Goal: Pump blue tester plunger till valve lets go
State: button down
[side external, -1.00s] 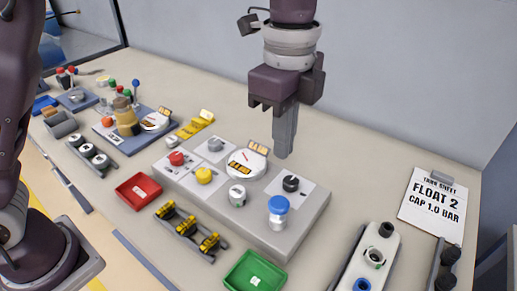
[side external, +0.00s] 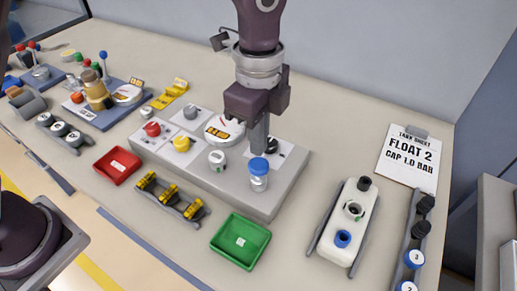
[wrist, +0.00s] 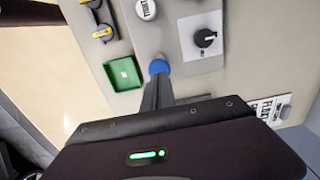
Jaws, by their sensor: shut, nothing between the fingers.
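The blue-topped tester plunger (side external: 259,166) stands upright at the front right of the grey panel, its blue cap above a pale, clear-looking body. My gripper (side external: 259,150) points down with its fingers shut and empty, their tips at the blue cap. In the wrist view the shut fingers (wrist: 157,84) end at the blue cap (wrist: 159,67); I cannot tell whether they touch it. The round white gauge (side external: 219,130) sits behind and left, partly hidden by my gripper. A black knob on a white plate (wrist: 205,38) is mostly hidden in the side view.
A red knob (side external: 152,129), a yellow knob (side external: 181,143) and a small white cap (side external: 216,158) share the panel. A green tray (side external: 240,242) lies in front; a white reservoir block (side external: 345,222) stands right. A sheet (side external: 408,160) reads "FLOAT 2, CAP 1.0 BAR".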

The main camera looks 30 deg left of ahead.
aim_at(258, 163)
jog(key=shift+f, duration=1.6)
jog(key=shift+f, duration=1.45)
notch_tip(258, 163, up, 14)
jog(key=shift+r, duration=0.25)
notch_tip(258, 163, down, 12)
jog(key=shift+s+r, duration=0.1)
jog(key=shift+r, duration=0.15)
dwell(0.3)
